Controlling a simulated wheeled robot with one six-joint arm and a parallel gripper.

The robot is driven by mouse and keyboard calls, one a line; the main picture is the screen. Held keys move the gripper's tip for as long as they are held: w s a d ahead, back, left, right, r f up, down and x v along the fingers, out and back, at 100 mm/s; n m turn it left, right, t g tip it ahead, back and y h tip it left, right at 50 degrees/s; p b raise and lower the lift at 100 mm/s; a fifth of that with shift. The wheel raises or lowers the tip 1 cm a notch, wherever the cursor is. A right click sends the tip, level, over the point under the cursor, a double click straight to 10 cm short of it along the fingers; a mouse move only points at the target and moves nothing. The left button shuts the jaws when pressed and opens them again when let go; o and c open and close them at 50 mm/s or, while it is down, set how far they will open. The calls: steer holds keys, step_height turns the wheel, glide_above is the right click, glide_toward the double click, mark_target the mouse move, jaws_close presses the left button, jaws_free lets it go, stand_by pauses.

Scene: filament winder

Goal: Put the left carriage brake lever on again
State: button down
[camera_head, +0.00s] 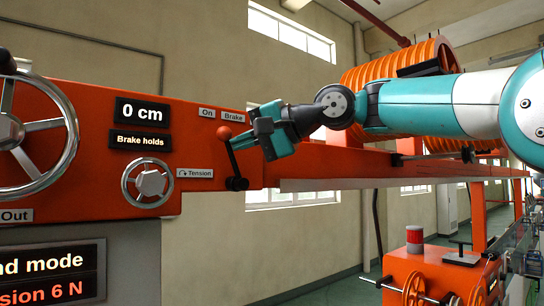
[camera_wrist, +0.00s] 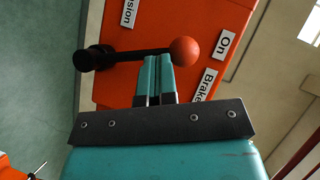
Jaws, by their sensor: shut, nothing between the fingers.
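The brake lever (camera_head: 231,158) is a thin black rod with a red ball knob, on a black pivot at the right end of the orange panel. It stands nearly upright, tilted slightly left, with its knob just under the "On" and "Brake" labels (camera_head: 220,114). In the wrist view the lever (camera_wrist: 138,53) lies across the picture, knob to the right. My gripper (camera_head: 236,141) is at the rod just below the knob. In the wrist view my gripper's teal fingers (camera_wrist: 157,58) are shut together and empty, their tips against or very near the rod; contact is unclear.
A display (camera_head: 141,139) reads "Brake holds", under another (camera_head: 141,111) reading "0 cm". A tension handwheel (camera_head: 150,186) and a large handwheel (camera_head: 22,135) are on the panel to the left. An orange beam (camera_head: 400,175) runs right, below my arm. An orange spool (camera_head: 395,75) stands behind.

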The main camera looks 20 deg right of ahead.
steer(key=shift+s+a+f, duration=0.1)
steer(key=shift+a, duration=0.4)
stand_by(0.5)
